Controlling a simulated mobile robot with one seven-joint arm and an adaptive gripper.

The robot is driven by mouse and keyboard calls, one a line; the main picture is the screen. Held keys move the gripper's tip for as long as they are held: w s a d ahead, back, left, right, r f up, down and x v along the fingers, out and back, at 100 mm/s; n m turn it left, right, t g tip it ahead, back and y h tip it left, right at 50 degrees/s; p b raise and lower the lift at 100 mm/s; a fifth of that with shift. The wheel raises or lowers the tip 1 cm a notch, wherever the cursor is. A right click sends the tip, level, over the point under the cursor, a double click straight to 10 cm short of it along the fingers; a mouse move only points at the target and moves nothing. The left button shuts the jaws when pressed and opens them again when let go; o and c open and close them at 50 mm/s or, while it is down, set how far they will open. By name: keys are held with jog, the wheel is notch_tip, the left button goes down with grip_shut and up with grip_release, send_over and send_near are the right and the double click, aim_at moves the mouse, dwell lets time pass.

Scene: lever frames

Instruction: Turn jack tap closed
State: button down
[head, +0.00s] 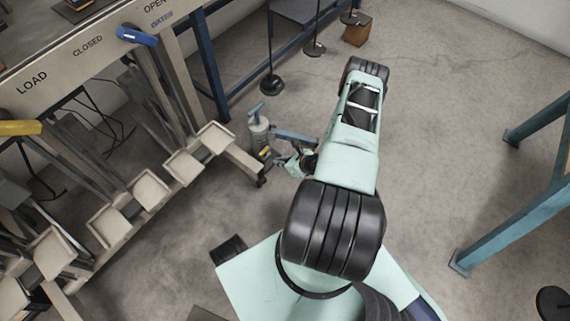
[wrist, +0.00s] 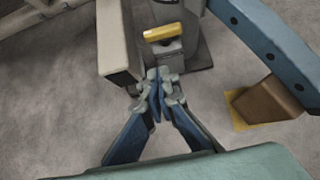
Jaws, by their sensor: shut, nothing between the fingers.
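The jack stands on the floor beside the lever bench, as a grey bottle-shaped body (head: 258,133) with a blue top. Its yellow tap (wrist: 162,32) shows in the wrist view as a short bar lying crosswise on a dark grey part; it is a small yellow spot low on the jack in the head view (head: 266,152). My gripper (wrist: 157,82) is shut and empty, its fingertips together just below the tap in the wrist picture. I cannot tell whether they touch the jack. In the head view my gripper (head: 290,162) is small and partly hidden by my arm.
A blue bar with holes (wrist: 262,38) crosses the upper right of the wrist view, near a brown block (wrist: 268,101). A pale beam (wrist: 118,45) stands close at left. The bench with pedals (head: 149,188) is left of the jack. Floor at right is open before a blue table (head: 520,230).

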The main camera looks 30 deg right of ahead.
aim_at(264, 152)
jog(key=w+a+f+b, duration=0.2)
jog(key=w, duration=0.3)
jog(key=shift+w, duration=0.3)
jog(key=shift+s+a+r+p, duration=0.15)
jog(key=shift+a+p, duration=0.05)
jog(key=shift+p, duration=0.3)
jog(key=shift+m, duration=0.3)
